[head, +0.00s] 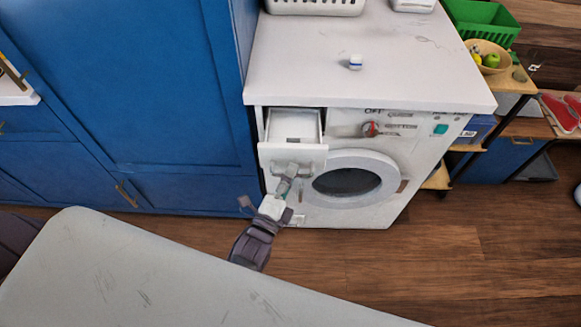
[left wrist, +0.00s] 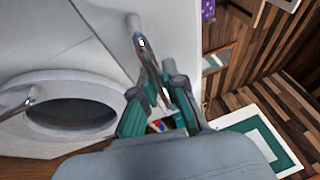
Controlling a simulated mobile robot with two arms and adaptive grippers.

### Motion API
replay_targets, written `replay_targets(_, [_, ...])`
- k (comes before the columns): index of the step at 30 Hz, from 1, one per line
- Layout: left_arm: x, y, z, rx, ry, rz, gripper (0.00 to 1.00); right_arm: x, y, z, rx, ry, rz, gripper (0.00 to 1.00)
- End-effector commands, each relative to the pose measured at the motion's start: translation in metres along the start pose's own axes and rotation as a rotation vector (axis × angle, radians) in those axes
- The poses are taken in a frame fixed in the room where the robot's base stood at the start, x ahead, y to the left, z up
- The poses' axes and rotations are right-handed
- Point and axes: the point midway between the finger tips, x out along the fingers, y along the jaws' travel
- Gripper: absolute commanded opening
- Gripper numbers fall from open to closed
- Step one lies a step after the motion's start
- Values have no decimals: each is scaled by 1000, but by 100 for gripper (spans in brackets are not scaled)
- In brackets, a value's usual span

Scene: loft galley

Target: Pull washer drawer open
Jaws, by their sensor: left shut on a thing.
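The white washer (head: 440,140) stands against the blue cabinets, its round door at the front. Its drawer (head: 293,127) at the upper left of the front is pulled part of the way out, and its inside shows from above in the head view. My left gripper (head: 286,182) is at the drawer's front. In the left wrist view my left gripper (left wrist: 162,88) is shut on the drawer's metal handle (left wrist: 143,50), with the fingers on both sides of the bar. The washer's round door (left wrist: 75,110) shows to the left there. My right gripper is not in view.
A small white and blue item (head: 355,62) and a white basket (head: 315,5) are on the washer top. A green crate (head: 482,20) and a fruit bowl (head: 490,56) stand at the right. A pale surface (head: 130,270) fills the lower left. Wooden floor (head: 400,265) is clear before the washer.

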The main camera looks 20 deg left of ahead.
Motion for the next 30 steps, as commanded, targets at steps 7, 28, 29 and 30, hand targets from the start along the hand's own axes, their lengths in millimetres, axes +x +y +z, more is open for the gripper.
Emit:
replay_targets(7, [0,1,0,1,0,2,37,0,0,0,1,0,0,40])
replay_targets(28, [-70,2,0,0,0,6,37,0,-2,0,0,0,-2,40])
replay_targets(29, [-76,1,0,0,0,6,37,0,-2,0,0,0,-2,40])
replay_targets(30, [-84,1,0,0,-1,6,37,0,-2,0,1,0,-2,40])
